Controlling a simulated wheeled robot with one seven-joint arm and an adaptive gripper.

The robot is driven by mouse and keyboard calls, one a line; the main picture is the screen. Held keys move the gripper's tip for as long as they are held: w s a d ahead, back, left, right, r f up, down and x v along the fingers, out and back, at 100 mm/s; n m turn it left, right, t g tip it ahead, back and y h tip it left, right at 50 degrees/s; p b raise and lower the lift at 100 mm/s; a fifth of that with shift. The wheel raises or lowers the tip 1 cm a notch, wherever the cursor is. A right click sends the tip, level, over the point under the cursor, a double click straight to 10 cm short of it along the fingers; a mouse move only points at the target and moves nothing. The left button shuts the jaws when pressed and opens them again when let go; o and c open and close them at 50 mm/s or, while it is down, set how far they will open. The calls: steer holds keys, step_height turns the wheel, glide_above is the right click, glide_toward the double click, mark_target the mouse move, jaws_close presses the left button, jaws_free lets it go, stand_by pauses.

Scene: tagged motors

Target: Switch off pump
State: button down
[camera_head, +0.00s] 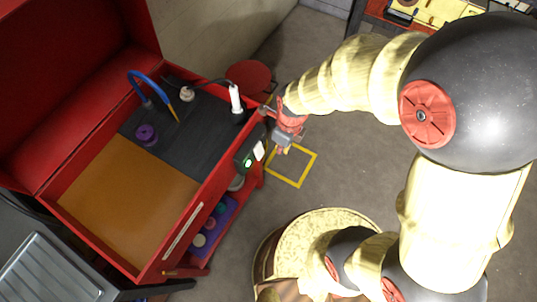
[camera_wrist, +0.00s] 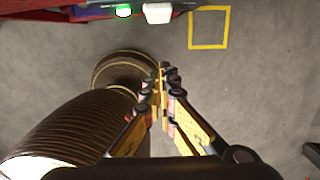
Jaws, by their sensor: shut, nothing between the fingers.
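The pump's dark switch box (camera_head: 249,150) is on the right side of the red cart, near the corner. It carries a lit green light (camera_head: 248,163) and a white switch (camera_head: 259,151). In the wrist view, the green light (camera_wrist: 123,11) and the white switch (camera_wrist: 157,13) are at the top edge, where the box is partly cut off. My gripper (camera_head: 283,150) is just right of the box and apart from it. In the wrist view, my gripper (camera_wrist: 164,70) has its fingertips together, empty, with the switch beyond them.
The open red cart (camera_head: 205,205) holds an orange-brown panel (camera_head: 125,195), a blue hose (camera_head: 140,80), a purple knob (camera_head: 146,134) and a white nozzle (camera_head: 235,98). Colored items sit on its lower shelf. A yellow floor square (camera_head: 291,165) lies right of it.

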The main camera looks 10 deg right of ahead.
mark_target(259, 151)
steer(key=shift+f, duration=0.1)
steer(key=w+a+f+b, duration=0.1)
steer(key=a+f+b, duration=0.1)
steer(key=f, duration=0.3)
steer(key=w+a+f+b, duration=0.2)
steer(key=f+b, duration=0.2)
steer(key=f, duration=0.1)
steer(key=shift+f, duration=0.2)
steer(key=shift+p, duration=0.35)
